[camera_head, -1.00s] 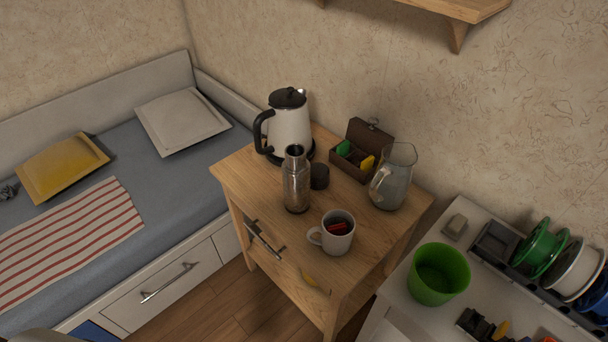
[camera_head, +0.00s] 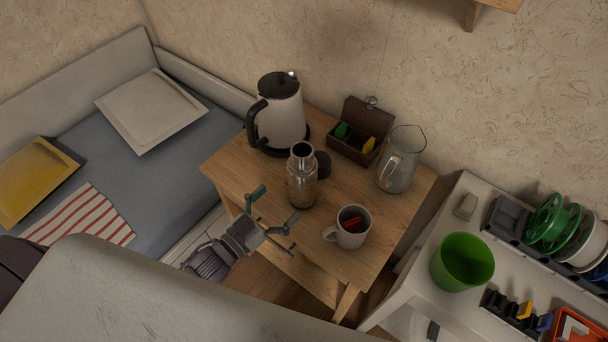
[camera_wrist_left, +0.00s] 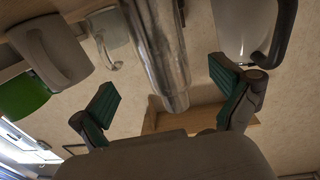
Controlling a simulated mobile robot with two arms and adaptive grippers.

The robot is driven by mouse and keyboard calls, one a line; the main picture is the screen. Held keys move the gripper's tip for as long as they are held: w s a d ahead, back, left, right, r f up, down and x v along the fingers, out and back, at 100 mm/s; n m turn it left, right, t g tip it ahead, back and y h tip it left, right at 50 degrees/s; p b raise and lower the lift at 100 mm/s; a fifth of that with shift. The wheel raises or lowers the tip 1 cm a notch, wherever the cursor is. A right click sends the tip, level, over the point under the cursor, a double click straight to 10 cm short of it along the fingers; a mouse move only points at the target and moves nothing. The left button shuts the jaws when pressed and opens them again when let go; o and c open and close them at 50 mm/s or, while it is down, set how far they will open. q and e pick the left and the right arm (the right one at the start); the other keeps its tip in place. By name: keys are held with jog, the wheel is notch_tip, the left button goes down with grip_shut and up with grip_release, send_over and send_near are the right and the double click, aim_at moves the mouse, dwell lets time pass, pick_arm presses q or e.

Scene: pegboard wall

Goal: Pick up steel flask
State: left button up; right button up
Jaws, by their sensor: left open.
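In the left wrist view the flask (camera_wrist_left: 160,55) appears between and beyond the two green-padded fingers (camera_wrist_left: 165,98), with nothing held. I cannot tell whether any finger touches it. My right gripper is not in view.
A white kettle (camera_head: 280,118) stands behind the flask. A white mug (camera_head: 349,228) is to its right, with a glass jug (camera_head: 401,160) and an open tea box (camera_head: 362,130) farther back. A green pot (camera_head: 462,262) stands on the white side table (camera_head: 420,285).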

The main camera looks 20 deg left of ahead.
aim_at(292, 188)
pick_arm(q)
jog(key=x, duration=0.3)
jog(key=shift+w+f, duration=0.1)
jog(key=shift+w, duration=0.25)
jog(key=p+x, duration=0.1)
jog(key=x, duration=0.3)
jog(key=shift+w, duration=0.4)
jog(key=shift+w+d, duration=0.2)
jog(key=shift+w, duration=0.05)
jog(key=c, duration=1.7)
jog(key=shift+r, duration=0.2)
jog(key=shift+c, duration=0.8)
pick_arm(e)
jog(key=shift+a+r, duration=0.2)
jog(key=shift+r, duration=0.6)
